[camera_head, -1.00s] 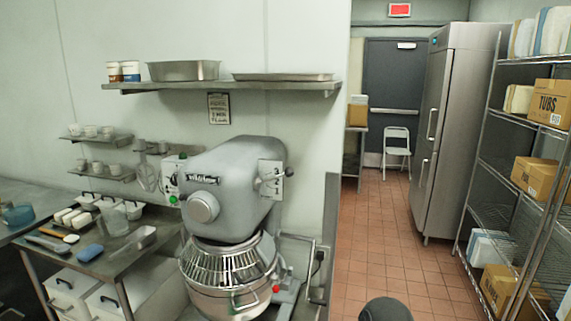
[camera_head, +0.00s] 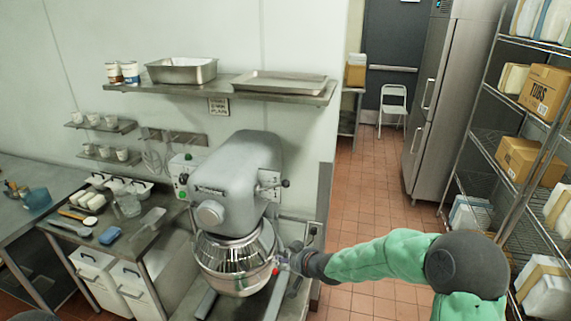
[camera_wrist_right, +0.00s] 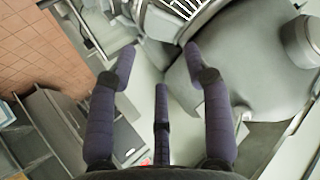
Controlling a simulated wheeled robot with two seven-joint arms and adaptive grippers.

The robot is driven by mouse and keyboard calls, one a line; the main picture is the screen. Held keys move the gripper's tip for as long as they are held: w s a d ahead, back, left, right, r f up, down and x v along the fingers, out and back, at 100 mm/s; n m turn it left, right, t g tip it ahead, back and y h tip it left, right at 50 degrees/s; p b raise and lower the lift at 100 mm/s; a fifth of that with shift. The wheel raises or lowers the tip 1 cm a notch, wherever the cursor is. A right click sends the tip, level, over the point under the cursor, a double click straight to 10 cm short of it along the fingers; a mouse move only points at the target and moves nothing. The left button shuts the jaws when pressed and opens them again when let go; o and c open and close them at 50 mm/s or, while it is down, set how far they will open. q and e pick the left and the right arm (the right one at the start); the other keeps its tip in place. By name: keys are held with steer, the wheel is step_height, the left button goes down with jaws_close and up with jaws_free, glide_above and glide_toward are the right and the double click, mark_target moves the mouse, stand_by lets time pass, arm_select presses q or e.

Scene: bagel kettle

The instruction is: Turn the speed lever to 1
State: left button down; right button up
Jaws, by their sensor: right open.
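The grey stand mixer (camera_head: 238,170) stands in the middle of the head view. Its speed lever (camera_head: 284,184), a short stick with a dark knob, sticks out from a pale plate (camera_head: 266,186) on the right side of the mixer head. The numbers on the plate are too small to read. My right gripper (camera_head: 284,258) is beside the right side of the mixer bowl (camera_head: 232,272), below the lever and apart from it. In the right wrist view my right gripper (camera_wrist_right: 160,62) has its fingers spread and nothing between them.
A steel shelf (camera_head: 200,93) with pans hangs behind the mixer. A work table (camera_head: 130,235) stands at the left. A wire rack (camera_head: 500,180) with boxes stands at the right. The tiled floor (camera_head: 370,200) between mixer and fridge (camera_head: 432,120) is open.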

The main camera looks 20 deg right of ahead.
mark_target(287, 183)
steer(key=w+d+r+t+p, duration=0.15)
steer(key=r+p, duration=0.25)
steer(key=r, duration=0.8)
steer(key=w+d+r+t+p, duration=0.1)
steer(key=d+r+p, duration=0.2)
steer(key=r, duration=0.8)
steer(key=shift+n+t+h, duration=0.25)
steer(key=shift+n+h, duration=0.05)
steer(key=shift+n, duration=0.1)
steer(key=p+x, duration=0.1)
steer(key=x, duration=1)
steer(key=shift+w+d+p, duration=0.1)
steer(key=shift+w+p, duration=0.05)
steer(key=shift+p, duration=0.2)
